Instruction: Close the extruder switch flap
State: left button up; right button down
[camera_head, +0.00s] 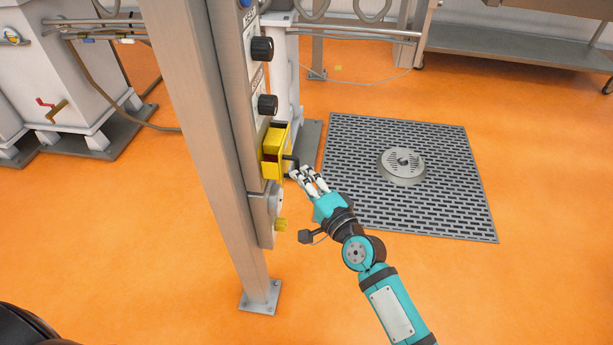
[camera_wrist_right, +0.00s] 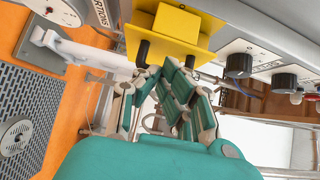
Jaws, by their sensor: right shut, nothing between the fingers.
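The yellow extruder switch housing with its flap (camera_head: 272,143) is on the side of the steel column's control panel. A yellow plate stands out from the panel, and a dark recess shows beside it; the flap's exact angle is hard to tell. In the right wrist view the yellow part (camera_wrist_right: 172,24) is at the top, with two black pegs below it. My right gripper (camera_head: 299,173) is shut and empty, with its fingertips just right of and below the yellow part. It also shows in the right wrist view (camera_wrist_right: 168,82); contact cannot be told. My left gripper is not in view.
Black knobs (camera_head: 262,49) sit above the flap on the panel. The steel column (camera_head: 205,130) stands just left. A floor grate (camera_head: 440,190) lies to the right, and the orange floor there is open.

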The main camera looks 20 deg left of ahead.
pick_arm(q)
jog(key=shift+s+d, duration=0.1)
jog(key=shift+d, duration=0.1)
